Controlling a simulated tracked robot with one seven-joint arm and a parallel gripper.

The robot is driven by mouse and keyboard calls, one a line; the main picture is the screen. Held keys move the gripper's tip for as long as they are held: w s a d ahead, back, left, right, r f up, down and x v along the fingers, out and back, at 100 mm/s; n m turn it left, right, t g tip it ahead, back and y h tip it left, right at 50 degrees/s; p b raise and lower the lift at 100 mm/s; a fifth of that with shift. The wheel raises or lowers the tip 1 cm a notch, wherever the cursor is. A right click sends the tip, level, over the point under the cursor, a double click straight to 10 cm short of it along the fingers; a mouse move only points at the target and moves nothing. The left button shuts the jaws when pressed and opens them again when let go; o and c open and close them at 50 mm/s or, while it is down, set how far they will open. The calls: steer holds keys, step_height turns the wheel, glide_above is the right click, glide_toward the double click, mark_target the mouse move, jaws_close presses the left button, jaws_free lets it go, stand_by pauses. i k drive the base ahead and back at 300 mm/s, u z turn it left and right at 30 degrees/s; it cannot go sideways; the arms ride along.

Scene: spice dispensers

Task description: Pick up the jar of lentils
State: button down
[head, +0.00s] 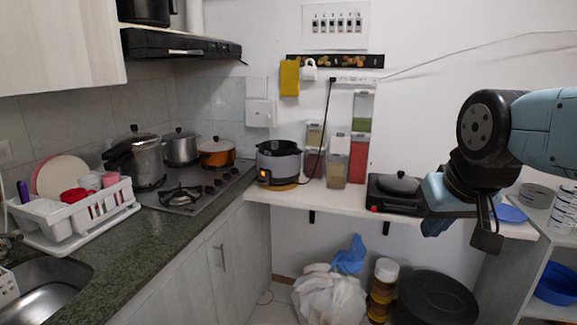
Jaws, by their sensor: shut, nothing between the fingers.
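Several clear-walled dispensers stand together on the white shelf against the back wall. One holds brownish contents (336,170), one red contents (358,160), and one green contents (361,122) sits on top of the red one. Two more stand to the left, one with olive contents (314,136) over one with dark red contents (313,163). I cannot tell which holds lentils. My gripper (487,241) is at the right, pointing down, shut and empty, well to the right of the dispensers.
A rice cooker (278,161) is left of the dispensers and a black hot plate with a pan (397,186) is to their right. A blue plate (511,214) lies near my gripper. A side shelf (497,285) is at far right. A white bag (329,297) and black bin (436,297) are below.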

mark_target(337, 165)
steer(key=u, duration=0.45)
steer(key=i, duration=1.05)
steer(key=u, duration=1.8)
